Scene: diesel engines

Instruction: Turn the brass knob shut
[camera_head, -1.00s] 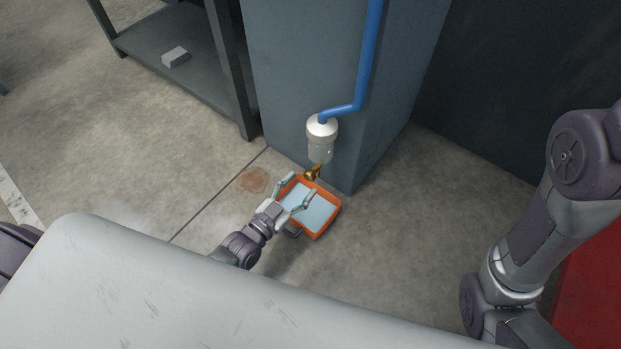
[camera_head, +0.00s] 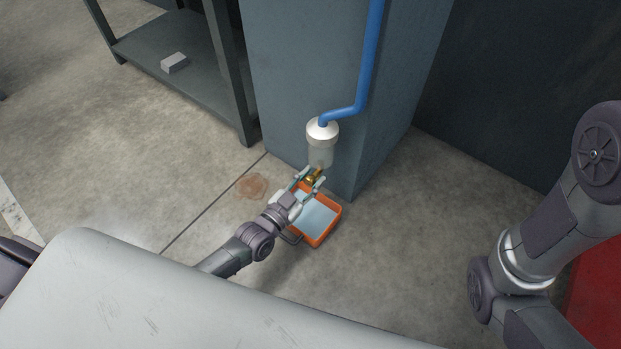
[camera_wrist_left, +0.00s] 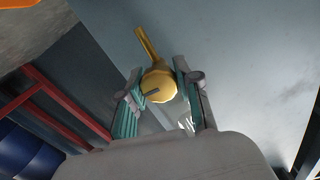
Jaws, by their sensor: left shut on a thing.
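The brass knob (camera_head: 314,177) is at the bottom of a filter bowl (camera_head: 321,147) with a pale cap, on the side of a blue-grey pillar. In the left wrist view the knob (camera_wrist_left: 159,86) is round and yellow with a dark slot mark, and a brass stem runs up from it. My left gripper (camera_head: 312,180) is shut on the knob, one finger on each side; it also shows in the left wrist view (camera_wrist_left: 160,92). My right gripper is not in view; only part of my right arm shows at the right.
An orange tray (camera_head: 337,223) with pale liquid stands on the floor below the knob. A blue pipe (camera_head: 368,60) runs down to the filter cap. A brown stain (camera_head: 252,186) lies left of the tray. A dark shelf (camera_head: 150,45) with a grey block stands at the upper left.

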